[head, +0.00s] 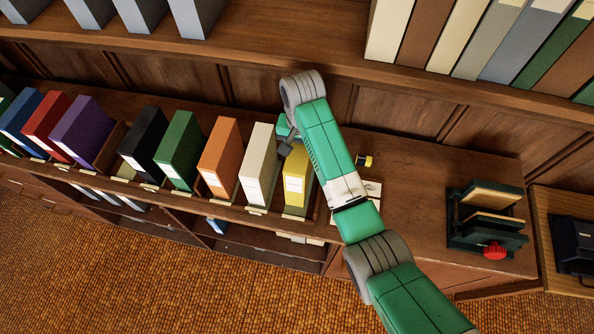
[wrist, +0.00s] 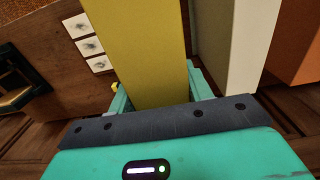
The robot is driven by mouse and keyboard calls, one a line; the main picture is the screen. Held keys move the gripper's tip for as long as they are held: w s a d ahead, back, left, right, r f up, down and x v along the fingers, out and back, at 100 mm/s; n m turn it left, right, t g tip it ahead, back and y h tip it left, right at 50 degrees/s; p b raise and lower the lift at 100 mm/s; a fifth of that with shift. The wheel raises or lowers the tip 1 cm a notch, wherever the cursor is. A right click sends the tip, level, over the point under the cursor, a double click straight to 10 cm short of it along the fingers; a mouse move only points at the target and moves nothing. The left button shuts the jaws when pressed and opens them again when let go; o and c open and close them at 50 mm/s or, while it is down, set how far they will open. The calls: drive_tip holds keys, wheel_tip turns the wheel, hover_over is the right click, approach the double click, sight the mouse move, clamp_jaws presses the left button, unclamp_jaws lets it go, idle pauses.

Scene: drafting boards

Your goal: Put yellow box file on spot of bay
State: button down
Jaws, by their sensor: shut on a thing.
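The yellow box file (head: 296,178) stands upright at the right end of the row of box files in the head view, in the bay (head: 297,212) right of the cream file. In the wrist view the yellow box file (wrist: 142,50) rises between the fingers of my gripper (wrist: 158,92), which is shut on it. In the head view my gripper (head: 290,135) is at the file's upper back, partly hidden by my arm. The file's base and whether it touches the shelf are hard to tell.
A cream box file (head: 257,160) stands just left of the yellow one, then an orange file (head: 219,158) and several others. A dark green press with a red knob (head: 494,249) stands at the right. An upper shelf of files (head: 480,40) hangs behind.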

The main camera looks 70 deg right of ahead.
wheel_tip(320, 180, down, 7)
idle(0.5)
drive_tip(key=shift+f, duration=0.15)
drive_tip(key=shift+f, duration=0.15)
drive_tip(key=c, duration=0.6)
unclamp_jaws()
wheel_tip(320, 180, up, 12)
drive_tip(key=shift+r+b, duration=0.2)
drive_tip(key=shift+b, duration=0.15)
